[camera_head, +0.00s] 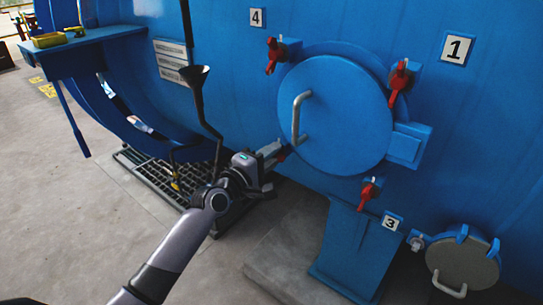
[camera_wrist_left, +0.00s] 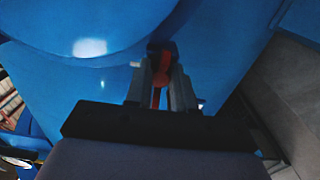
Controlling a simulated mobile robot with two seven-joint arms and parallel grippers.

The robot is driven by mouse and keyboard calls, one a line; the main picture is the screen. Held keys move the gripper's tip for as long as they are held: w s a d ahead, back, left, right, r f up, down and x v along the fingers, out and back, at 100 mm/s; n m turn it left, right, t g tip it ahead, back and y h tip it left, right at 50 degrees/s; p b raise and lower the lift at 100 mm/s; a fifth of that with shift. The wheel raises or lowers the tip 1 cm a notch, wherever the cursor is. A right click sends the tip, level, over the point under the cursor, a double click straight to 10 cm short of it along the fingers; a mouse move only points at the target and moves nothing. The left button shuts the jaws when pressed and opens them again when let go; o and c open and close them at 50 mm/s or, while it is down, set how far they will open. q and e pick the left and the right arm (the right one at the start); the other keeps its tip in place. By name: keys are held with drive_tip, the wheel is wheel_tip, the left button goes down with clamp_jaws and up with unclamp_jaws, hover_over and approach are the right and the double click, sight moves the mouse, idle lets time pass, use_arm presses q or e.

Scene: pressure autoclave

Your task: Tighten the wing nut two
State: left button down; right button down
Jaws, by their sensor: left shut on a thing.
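My left gripper (camera_head: 274,152) is at the lower left edge of the round blue hatch (camera_head: 334,115). In the left wrist view its two fingers (camera_wrist_left: 162,88) are shut around a red wing nut (camera_wrist_left: 162,70). I take this to be wing nut two, since the other three stand by the plates 4, 1 and 3; no number 2 plate shows. In the head view the gripper mostly hides this nut, so its exact angle is unclear. My right gripper is not in view.
Other red wing nuts sit at the hatch's upper left (camera_head: 272,54), upper right (camera_head: 398,82) and bottom (camera_head: 369,192). A grey handle (camera_head: 298,117) stands out from the hatch. A black funnel on a pipe (camera_head: 196,78) rises left of the gripper. A blue pedestal (camera_head: 346,250) stands below.

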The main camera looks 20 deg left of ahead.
use_arm(q)
drive_tip(key=shift+a+f+m+p, duration=0.1)
drive_tip(key=shift+m+p, duration=0.6)
drive_tip(key=shift+m, duration=3.85)
drive_tip(key=shift+f+m+p, duration=0.1)
drive_tip(key=shift+m+p, duration=0.55)
drive_tip(key=shift+m, duration=3.9)
drive_tip(key=c, duration=1)
unclamp_jaws()
drive_tip(key=shift+r, duration=0.1)
drive_tip(key=shift+o, duration=0.2)
drive_tip(key=v, duration=0.7)
